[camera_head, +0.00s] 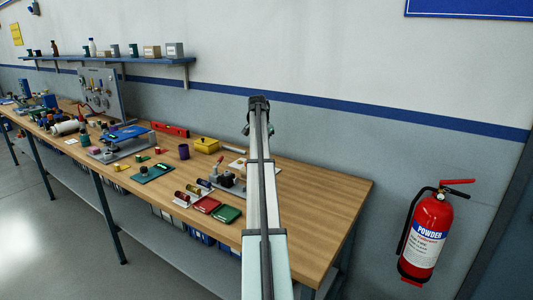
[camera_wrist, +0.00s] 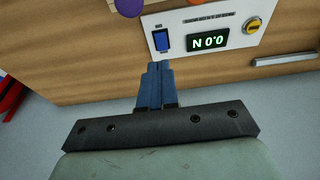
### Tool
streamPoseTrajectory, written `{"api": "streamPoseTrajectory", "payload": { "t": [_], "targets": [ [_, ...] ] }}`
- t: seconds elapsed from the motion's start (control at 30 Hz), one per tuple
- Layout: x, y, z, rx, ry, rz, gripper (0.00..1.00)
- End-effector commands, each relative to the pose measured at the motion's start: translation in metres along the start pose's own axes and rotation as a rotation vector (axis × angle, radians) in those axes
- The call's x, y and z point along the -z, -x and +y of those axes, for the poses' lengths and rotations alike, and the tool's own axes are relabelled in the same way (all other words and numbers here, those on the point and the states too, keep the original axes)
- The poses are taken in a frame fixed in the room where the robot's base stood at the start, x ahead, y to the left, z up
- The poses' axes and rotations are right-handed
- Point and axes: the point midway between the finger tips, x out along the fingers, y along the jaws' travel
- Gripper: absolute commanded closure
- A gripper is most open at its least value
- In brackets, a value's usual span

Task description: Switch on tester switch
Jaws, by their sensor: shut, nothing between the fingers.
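In the wrist view a white tester panel (camera_wrist: 230,22) lies at the top. In the head view my arm reaches over the right end of the bench, and the switch cannot be made out.
A wooden bench (camera_head: 325,196) bears many small parts, a red tray (camera_head: 207,204) and a green tray (camera_head: 227,214). In the wrist view a metal bar (camera_wrist: 285,60) lies right of the panel and a purple round thing (camera_wrist: 129,7) above left. A fire extinguisher (camera_head: 428,235) hangs at right.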

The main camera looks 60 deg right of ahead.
Motion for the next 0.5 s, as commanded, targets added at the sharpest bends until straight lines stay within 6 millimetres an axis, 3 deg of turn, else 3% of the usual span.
{"api": "streamPoseTrajectory", "payload": {
  "t": [0.2,0.5],
  "targets": [
    [-0.0034,0.0126,-0.0001,0.000,0.000,0.000,1.00],
    [-0.0036,0.0134,-0.0001,-0.001,0.000,0.000,1.00]
  ]
}}
